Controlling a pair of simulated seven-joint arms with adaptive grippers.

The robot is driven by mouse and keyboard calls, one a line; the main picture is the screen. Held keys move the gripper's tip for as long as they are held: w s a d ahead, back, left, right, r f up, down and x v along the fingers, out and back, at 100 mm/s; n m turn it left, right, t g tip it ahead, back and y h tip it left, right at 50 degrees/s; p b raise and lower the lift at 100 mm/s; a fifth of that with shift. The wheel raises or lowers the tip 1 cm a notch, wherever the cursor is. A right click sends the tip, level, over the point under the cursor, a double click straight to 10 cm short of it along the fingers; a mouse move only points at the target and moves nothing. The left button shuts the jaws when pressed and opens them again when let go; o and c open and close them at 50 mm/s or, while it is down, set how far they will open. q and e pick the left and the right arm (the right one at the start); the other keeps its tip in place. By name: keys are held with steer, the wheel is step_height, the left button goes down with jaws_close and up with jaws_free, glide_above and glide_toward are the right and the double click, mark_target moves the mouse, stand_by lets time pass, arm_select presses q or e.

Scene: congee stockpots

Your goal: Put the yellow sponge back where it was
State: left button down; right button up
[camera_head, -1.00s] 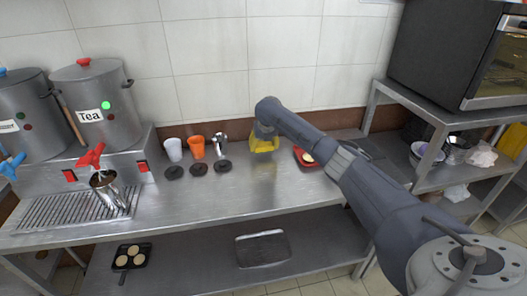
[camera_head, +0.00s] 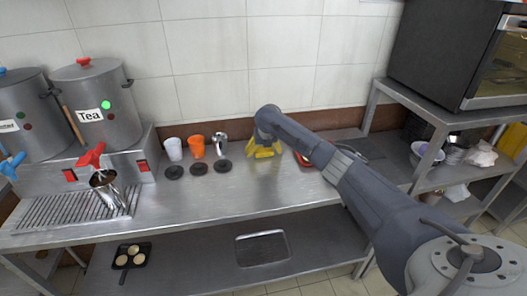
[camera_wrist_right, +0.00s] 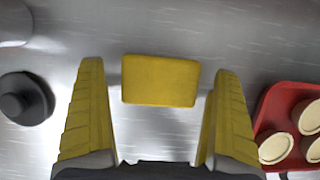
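The yellow sponge (camera_wrist_right: 160,81) is a flat rectangular block seen over the steel counter in the right wrist view. It sits between the two yellow fingers of my right gripper (camera_head: 264,152), with a gap of bare counter on each side. The gripper is open, and neither finger touches the sponge. In the head view the gripper is low over the counter near the back wall, and its yellow fingers blend with the sponge, so the sponge cannot be told apart there. My left gripper is not in view.
A red tray (camera_wrist_right: 277,112) with pale round pieces lies right of the gripper. Dark lids (camera_head: 199,168), a white cup (camera_head: 173,149), an orange cup (camera_head: 197,147) and a metal cup (camera_head: 220,144) stand to the left. Tea urns (camera_head: 97,105) are farther left. The front counter is clear.

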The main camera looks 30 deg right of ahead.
steer(key=v, duration=1.2)
steer(key=shift+r, duration=0.25)
steer(key=shift+w, duration=0.1)
stand_by(2.4)
